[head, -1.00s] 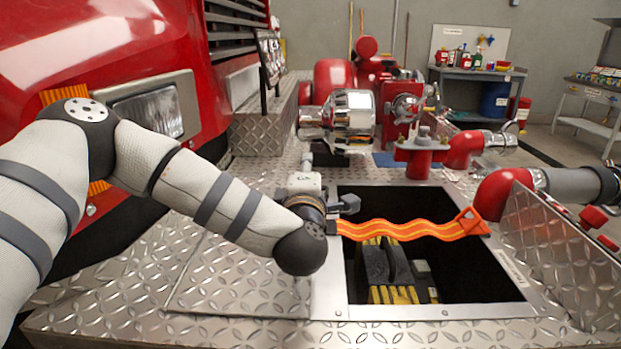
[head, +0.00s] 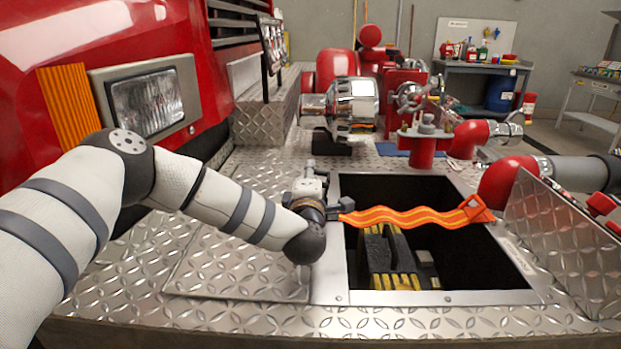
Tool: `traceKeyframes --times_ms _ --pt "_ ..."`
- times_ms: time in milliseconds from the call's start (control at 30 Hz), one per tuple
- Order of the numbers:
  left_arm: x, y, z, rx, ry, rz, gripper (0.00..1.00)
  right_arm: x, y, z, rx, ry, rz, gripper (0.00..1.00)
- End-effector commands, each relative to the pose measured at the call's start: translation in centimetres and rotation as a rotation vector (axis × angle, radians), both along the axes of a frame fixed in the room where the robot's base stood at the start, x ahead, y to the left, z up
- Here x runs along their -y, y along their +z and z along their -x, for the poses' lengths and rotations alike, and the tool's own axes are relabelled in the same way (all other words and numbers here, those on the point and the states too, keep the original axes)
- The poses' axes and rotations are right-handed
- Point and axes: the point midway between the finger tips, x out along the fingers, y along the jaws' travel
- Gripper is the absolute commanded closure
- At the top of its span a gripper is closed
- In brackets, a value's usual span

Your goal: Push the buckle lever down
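An orange wavy strap (head: 400,217) spans the square opening in the tread-plate deck. Its right end carries an orange triangular buckle end (head: 476,208) by the opening's right rim. My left gripper (head: 338,204) is at the opening's left rim, with dark fingers at the strap's left end. The wrist and fingers hide that end, so I cannot tell whether they touch or hold it. I cannot make out the buckle lever clearly. My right gripper is not in view.
The deck opening (head: 443,298) holds a black and yellow bundle (head: 391,260). A raised tread-plate lid (head: 562,250) stands on the right. Chrome and red pump fittings (head: 352,100) stand behind, and the red truck front is at the left.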

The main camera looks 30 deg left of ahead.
Motion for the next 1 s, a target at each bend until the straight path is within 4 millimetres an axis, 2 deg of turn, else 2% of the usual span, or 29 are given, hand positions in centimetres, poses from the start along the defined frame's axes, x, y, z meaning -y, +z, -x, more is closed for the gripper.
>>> traceKeyframes --times_ms 67,200,733,1000 --pt "0.0 0.0 0.0 0.0 0.0 0.0 0.72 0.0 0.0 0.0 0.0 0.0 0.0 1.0" --pt "0.0 0.1 0.0 0.001 0.0 0.0 1.0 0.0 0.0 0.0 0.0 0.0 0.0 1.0" --pt "0.4 0.5 -0.2 -0.01 -0.001 -0.036 1.0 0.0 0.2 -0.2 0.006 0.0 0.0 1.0" --pt "1.1 1.0 -0.5 -0.044 -0.003 -0.117 1.0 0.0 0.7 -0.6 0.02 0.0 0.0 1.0"
